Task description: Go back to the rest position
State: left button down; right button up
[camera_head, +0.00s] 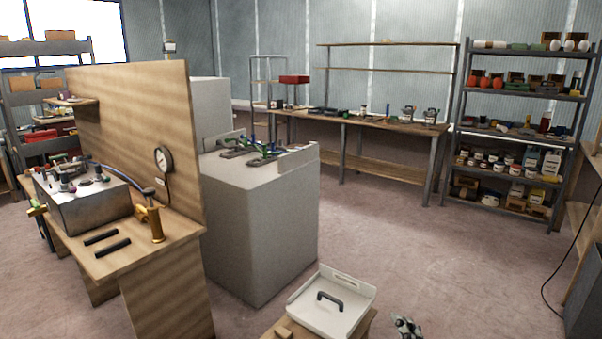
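A gripper, which looks like my right one (406,326), shows only its tip at the bottom edge, right of a small wooden table (364,326). It is over the floor and touches nothing that I can see. It is too small and cut off to tell whether it is open or shut. My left gripper is not in view.
A wooden bench (180,228) with a grey metal box (88,207), gauge (161,159) and brass fitting (154,222) stands at left. A large grey block (262,230) stands mid-view. A workbench (385,125) and shelf rack (520,130) stand behind. Floor (440,255) at right is clear.

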jog(key=s+d+f+m+g+h, duration=0.1)
jog(key=s+d+f+m+g, duration=0.1)
jog(key=s+f+m+g, duration=0.3)
jog(key=s+d+f+m+g+h, duration=0.2)
jog(key=s+d+f+m, duration=0.1)
jog(key=s+f, duration=0.4)
jog(key=s+a+f+m+g+y, duration=0.1)
jog(key=s+f+m+g, duration=0.2)
jog(key=s, duration=0.4)
jog(key=s+a+f+g+y, duration=0.1)
jog(key=s+f+g, duration=0.35)
jog(key=s, duration=0.25)
notch_tip(320, 180, down, 26)
jog(key=s+p, duration=0.2)
jog(key=s+d+f+g+p, duration=0.1)
jog(key=s+d+f, duration=0.2)
jog(key=s+f, duration=1)
jog(key=s, duration=0.3)
jog(key=shift+s+g, duration=0.2)
jog(key=shift+g, duration=0.15)
jog(key=shift+f, duration=0.1)
